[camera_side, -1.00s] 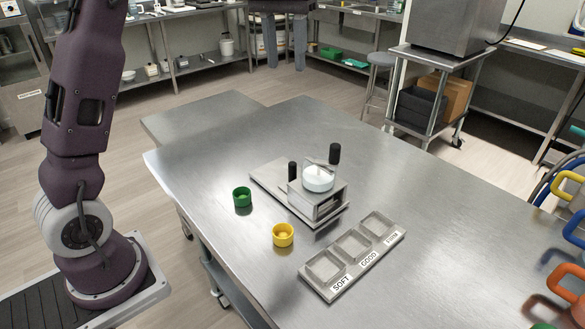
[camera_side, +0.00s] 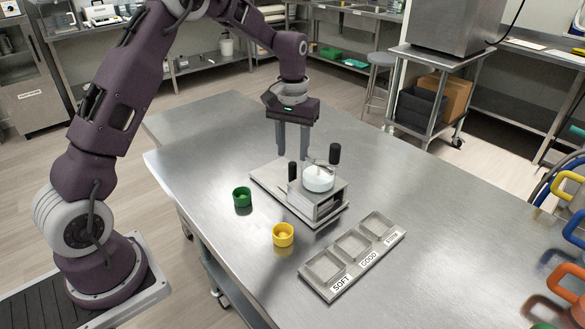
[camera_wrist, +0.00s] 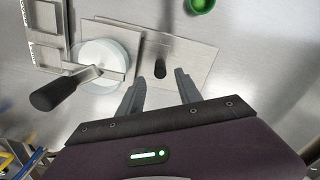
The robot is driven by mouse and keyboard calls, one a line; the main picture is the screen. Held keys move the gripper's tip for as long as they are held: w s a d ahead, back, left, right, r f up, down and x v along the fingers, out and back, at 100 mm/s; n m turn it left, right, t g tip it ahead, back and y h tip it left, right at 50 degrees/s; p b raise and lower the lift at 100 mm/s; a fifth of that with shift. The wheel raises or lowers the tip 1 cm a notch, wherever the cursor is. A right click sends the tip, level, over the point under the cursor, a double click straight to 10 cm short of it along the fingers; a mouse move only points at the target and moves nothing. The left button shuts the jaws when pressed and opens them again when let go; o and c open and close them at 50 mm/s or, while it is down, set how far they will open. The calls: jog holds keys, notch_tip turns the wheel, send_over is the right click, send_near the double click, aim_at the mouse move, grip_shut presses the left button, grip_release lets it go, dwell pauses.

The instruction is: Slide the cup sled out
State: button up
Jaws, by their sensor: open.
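The depositor (camera_side: 330,202) is a metal block with a white round drum (camera_side: 318,180) on top and a black crank knob (camera_side: 335,153). A flat metal plate, apparently the cup sled (camera_side: 264,179), extends from it to the back left and carries an upright black post (camera_side: 292,171). My gripper (camera_side: 292,156) points down, open and empty, close above the post. In the wrist view, the post (camera_wrist: 160,69) shows near the gap between my fingertips (camera_wrist: 158,79), and the drum (camera_wrist: 98,62) is to the left. The inside of the depositor is hidden.
A green cup (camera_side: 242,197) and a yellow cup (camera_side: 283,235) stand on the steel table left of the depositor. A tray with three labelled compartments (camera_side: 330,292) lies in front.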

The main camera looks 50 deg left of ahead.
aim_at(293, 163)
notch_tip(293, 163, down, 6)
jog(key=shift+f, duration=0.15)
grip_shut()
dwell(1.4)
